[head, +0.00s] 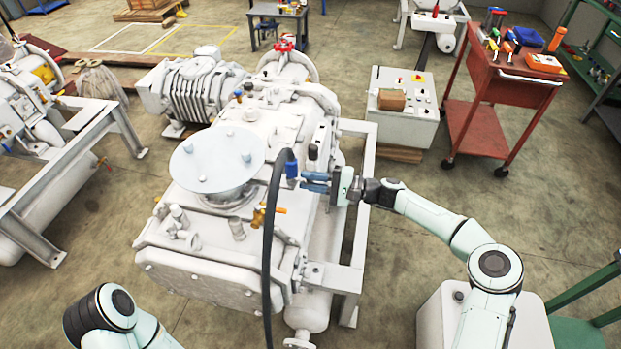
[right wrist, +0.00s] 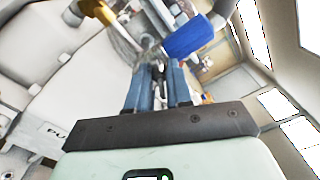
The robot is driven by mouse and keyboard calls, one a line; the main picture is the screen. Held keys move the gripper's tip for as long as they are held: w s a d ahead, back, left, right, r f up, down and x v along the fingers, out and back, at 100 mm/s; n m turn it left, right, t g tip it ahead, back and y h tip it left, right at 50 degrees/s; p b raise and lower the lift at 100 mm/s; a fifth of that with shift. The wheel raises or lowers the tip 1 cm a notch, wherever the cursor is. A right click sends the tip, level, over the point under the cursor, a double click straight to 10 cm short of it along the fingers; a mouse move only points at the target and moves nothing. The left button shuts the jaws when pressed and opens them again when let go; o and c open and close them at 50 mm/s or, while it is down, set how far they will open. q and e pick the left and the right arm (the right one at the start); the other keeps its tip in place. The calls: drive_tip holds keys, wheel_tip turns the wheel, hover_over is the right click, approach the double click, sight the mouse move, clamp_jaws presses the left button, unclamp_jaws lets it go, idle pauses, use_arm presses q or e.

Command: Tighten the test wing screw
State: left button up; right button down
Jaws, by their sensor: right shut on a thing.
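The white vacuum pump (head: 215,255) fills the middle of the head view. My right gripper (head: 303,182) reaches its right side with blue fingers, close to a blue fitting (head: 291,168) at the black hose. In the right wrist view the gripper (right wrist: 155,68) is shut on a small metal piece (right wrist: 149,52), which looks like the test wing screw. Its fingers hide most of the screw in both views. The blue fitting (right wrist: 188,40) is just beyond the fingertips. My left arm shows at the bottom left of the head view; its gripper is out of frame.
A black hose (head: 269,250) hangs down in front of the pump. A yellow-orange valve handle (head: 260,214) is left of the gripper. A grey control box (head: 405,105) and a red tool cart (head: 485,125) stand behind to the right.

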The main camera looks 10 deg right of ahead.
use_arm(q)
drive_tip(key=shift+r, duration=0.1)
use_arm(e)
drive_tip(key=shift+d+m, duration=0.1)
drive_tip(key=shift+m, duration=0.2)
drive_tip(key=c, duration=1.3)
unclamp_jaws()
drive_tip(key=shift+s+d, duration=0.1)
use_arm(q)
drive_tip(key=shift+s+f+b, duration=0.25)
drive_tip(key=shift+f+b, duration=0.15)
drive_tip(key=shift+f, duration=0.05)
drive_tip(key=shift+s+f+b, duration=0.2)
drive_tip(key=shift+f+b, duration=0.15)
drive_tip(key=shift+f, duration=0.1)
use_arm(e)
drive_tip(key=v, duration=1.3)
drive_tip(key=shift+d, duration=0.15)
